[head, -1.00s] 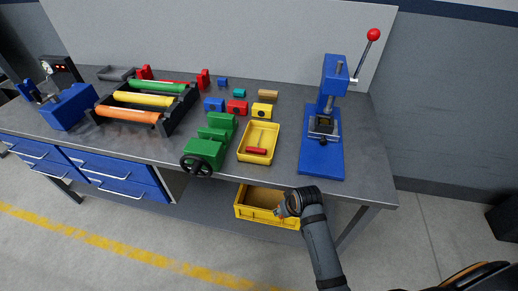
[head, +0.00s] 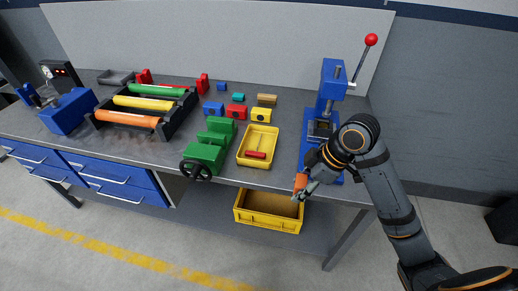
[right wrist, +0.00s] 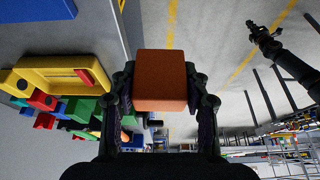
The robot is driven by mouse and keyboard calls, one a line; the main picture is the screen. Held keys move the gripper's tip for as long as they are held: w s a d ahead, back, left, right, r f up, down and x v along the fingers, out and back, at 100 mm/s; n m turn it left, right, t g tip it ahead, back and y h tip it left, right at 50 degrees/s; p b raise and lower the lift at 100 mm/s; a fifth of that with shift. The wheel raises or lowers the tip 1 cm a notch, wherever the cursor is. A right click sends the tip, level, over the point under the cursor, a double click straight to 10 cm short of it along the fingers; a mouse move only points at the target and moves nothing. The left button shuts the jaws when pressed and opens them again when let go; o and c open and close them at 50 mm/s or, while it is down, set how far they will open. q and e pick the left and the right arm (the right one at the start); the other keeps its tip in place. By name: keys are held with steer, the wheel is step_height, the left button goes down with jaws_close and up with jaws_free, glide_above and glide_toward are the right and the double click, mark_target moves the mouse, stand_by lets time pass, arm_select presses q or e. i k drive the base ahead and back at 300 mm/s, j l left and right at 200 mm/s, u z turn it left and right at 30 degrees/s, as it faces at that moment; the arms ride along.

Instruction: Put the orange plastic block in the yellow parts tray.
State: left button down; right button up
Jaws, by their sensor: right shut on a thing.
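My right gripper (head: 301,187) is shut on the orange plastic block (head: 300,181), which hangs just off the table's front edge. In the right wrist view the block (right wrist: 162,80) sits squarely between the two dark fingers. The yellow parts tray (head: 243,158) lies on the table, to the left of and beyond the block, with a red-handled tool (head: 256,154) in it. The tray also shows at the left of the right wrist view (right wrist: 45,64). A dark arm at that view's right appears to be my left; its gripper (right wrist: 255,28) is too small to read.
A blue press (head: 335,85) with a red-knobbed lever stands right of the tray, close to my right arm. A green vise (head: 207,150) stands to its left and small coloured blocks (head: 238,108) behind. A yellow crate (head: 268,219) sits on the lower shelf below the table edge.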

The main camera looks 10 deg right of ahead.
mark_target(269, 146)
steer(key=i, duration=1)
